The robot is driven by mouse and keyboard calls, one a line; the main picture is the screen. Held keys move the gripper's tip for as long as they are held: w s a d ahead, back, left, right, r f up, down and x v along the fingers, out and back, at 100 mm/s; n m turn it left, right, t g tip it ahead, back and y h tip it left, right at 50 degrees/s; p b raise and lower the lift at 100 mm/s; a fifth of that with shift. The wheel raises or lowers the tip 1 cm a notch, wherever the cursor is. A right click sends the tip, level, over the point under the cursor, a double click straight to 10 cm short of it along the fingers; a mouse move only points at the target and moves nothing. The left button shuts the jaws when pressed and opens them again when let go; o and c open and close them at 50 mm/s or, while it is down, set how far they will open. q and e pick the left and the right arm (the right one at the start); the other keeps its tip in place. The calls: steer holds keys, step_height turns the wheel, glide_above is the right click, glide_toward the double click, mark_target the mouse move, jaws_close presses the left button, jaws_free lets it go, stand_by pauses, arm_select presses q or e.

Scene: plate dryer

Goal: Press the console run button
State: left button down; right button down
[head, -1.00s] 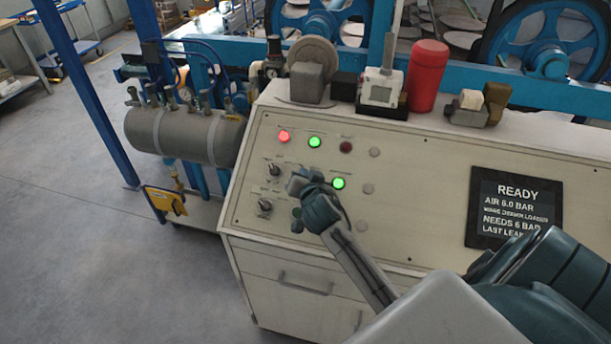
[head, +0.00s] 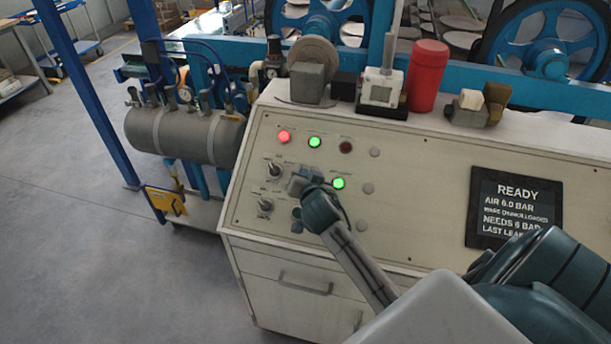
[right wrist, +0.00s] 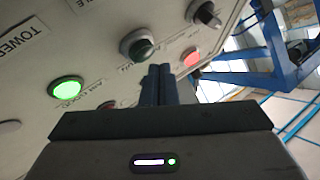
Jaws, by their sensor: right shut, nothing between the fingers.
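The console panel (head: 420,190) is cream, with lit lamps, knobs and buttons. My right gripper (head: 297,184) is shut and empty, its tips close to the panel's left half. In the right wrist view its shut fingers (right wrist: 159,72) point at the panel beside a dark green round button (right wrist: 137,46). I cannot tell whether they touch the panel. A lit green button (right wrist: 67,89) lies left of the fingers and a red lit one (right wrist: 191,58) right of them. The run button's label is not readable. My left gripper is not in view.
A black display (head: 515,208) reads READY on the panel's right. A red cylinder (head: 428,76) and small devices stand on the console's top. A grey tank (head: 185,135) stands left of the console, with open floor before it.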

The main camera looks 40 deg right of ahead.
steer(key=shift+w+d+f, duration=0.15)
steer(key=shift+d+f, duration=0.05)
steer(key=shift+f, duration=0.15)
steer(key=shift+w+d+f+b, duration=0.15)
steer(key=shift+f+b, duration=0.25)
steer(key=shift+b, duration=0.2)
stand_by(0.6)
steer(key=shift+r, duration=0.1)
steer(key=shift+s+a+r+p, duration=0.3)
steer(key=shift+a+r+p, duration=0.05)
steer(key=shift+r+p, duration=0.35)
steer(key=shift+s+a+r+p, duration=0.1)
steer(key=shift+r+p, duration=0.35)
steer(key=r+p, duration=0.1)
steer(key=s+a+r+p, duration=0.1)
steer(key=r+p, duration=0.1)
steer(key=shift+s+a+r, duration=0.15)
steer(key=shift+s+a, duration=0.1)
steer(key=shift+a, duration=0.1)
